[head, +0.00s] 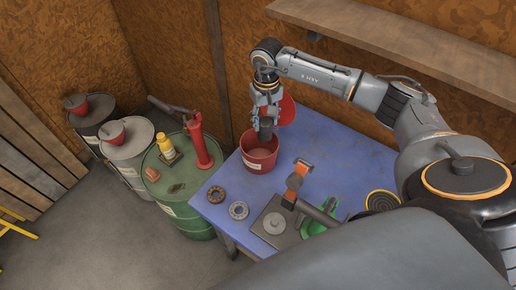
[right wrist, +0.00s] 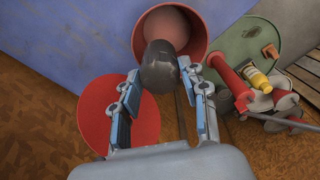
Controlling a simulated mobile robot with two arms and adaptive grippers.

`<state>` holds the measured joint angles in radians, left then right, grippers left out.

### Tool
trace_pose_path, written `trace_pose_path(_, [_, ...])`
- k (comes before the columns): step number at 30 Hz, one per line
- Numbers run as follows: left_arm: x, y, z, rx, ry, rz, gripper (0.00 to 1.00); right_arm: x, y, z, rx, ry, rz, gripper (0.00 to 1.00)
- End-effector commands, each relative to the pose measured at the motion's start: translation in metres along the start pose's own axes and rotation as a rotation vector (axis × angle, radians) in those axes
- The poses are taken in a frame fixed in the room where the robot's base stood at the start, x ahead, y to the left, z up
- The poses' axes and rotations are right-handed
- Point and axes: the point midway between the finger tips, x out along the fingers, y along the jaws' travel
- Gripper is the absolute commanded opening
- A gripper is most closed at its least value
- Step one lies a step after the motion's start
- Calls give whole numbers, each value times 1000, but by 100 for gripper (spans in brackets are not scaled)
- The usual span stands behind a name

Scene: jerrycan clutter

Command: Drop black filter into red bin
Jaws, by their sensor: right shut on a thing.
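The red bin (head: 259,163) stands upright on the blue table near its back left edge, its mouth open. My right gripper (head: 265,117) points down over the bin. It is shut on the black filter (head: 266,132), a dark rounded cylinder. In the right wrist view the filter (right wrist: 160,66) sits between the fingertips, in front of the mouth of the bin (right wrist: 199,52). The filter's lower end is at or just over the rim; its exact height is hard to tell. My left gripper is not in view.
A round red lid (head: 285,108) is behind the bin. On the blue table (head: 345,155) are two rings (head: 239,210), a grey plate (head: 272,222), an orange-and-grey tool (head: 297,180) and a green item (head: 312,228). A green drum (head: 180,190) stands left of the table.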

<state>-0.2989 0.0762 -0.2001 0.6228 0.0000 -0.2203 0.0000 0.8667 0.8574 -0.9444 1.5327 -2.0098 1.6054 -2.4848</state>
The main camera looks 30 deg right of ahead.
Motion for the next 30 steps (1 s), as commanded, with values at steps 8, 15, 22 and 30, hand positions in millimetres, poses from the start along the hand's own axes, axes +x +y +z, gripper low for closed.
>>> trace_pose_path(8, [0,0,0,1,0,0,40,-1,0,0,1,1,0,64])
trace_pose_path(15, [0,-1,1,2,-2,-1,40,-1,0,0,1,0,0,70])
trace_pose_path(22, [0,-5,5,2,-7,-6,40,-10,0,-1,1,2,-1,70])
trace_pose_path(30, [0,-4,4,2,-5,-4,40,-64,0,-1,0,5,-1,70])
